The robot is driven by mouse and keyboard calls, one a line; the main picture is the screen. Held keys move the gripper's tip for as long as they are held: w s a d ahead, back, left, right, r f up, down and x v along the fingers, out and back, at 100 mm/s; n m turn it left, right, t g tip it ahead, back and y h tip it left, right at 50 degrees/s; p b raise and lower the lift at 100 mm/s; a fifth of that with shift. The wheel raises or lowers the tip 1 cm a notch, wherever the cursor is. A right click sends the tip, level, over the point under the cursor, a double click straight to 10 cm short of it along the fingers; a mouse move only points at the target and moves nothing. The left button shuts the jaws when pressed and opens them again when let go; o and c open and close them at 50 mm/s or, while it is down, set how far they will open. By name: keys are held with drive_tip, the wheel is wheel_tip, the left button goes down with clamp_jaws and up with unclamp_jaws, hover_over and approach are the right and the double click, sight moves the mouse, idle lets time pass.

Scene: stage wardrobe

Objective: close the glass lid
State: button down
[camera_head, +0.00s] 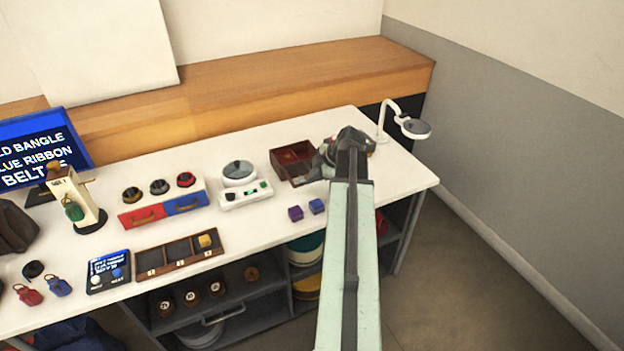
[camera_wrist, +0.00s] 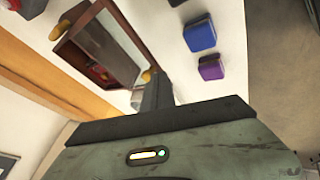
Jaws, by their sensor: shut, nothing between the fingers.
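A dark wooden box (camera_head: 292,163) with a reddish inside and compartments stands on the white table, left of my gripper in the head view. In the wrist view the box (camera_wrist: 72,50) shows at upper left, with small gold-coloured pieces near its inside. A framed pane that looks like the glass lid stands up from it; its exact angle is hard to tell. My gripper (camera_head: 320,168) is shut and empty beside the box's right side. In the wrist view its fingers (camera_wrist: 157,88) are close to the box's edge; I cannot tell whether they touch. My arm hides part of this area.
Purple (camera_head: 295,213) and blue (camera_head: 317,206) cubes lie in front of the box. A white dial device (camera_head: 239,174) stands to its left. A lamp (camera_head: 412,127) stands at the back right. The table's right front corner is clear.

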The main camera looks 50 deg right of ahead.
approach(297, 164)
drive_tip(key=w+f, duration=0.1)
drive_tip(key=w, duration=0.1)
drive_tip(key=w+a+f, duration=0.1)
drive_tip(key=w+f, duration=0.1)
drive_tip(key=shift+w+f, duration=0.3)
drive_tip(key=shift+f, duration=0.05)
drive_tip(key=shift+w+r, duration=0.1)
drive_tip(key=shift+w, duration=0.25)
drive_tip(key=shift+s+a+r, duration=0.1)
drive_tip(key=shift+s+a, duration=0.2)
drive_tip(key=shift+s, duration=0.05)
drive_tip(key=s+a, duration=0.1)
drive_tip(key=s+a+r+p, duration=0.1)
drive_tip(key=shift+s, duration=0.35)
drive_tip(key=p+v, duration=0.8)
drive_tip(key=v, duration=0.2)
drive_tip(key=shift+s+d, duration=0.15)
drive_tip(key=shift+d, duration=0.2)
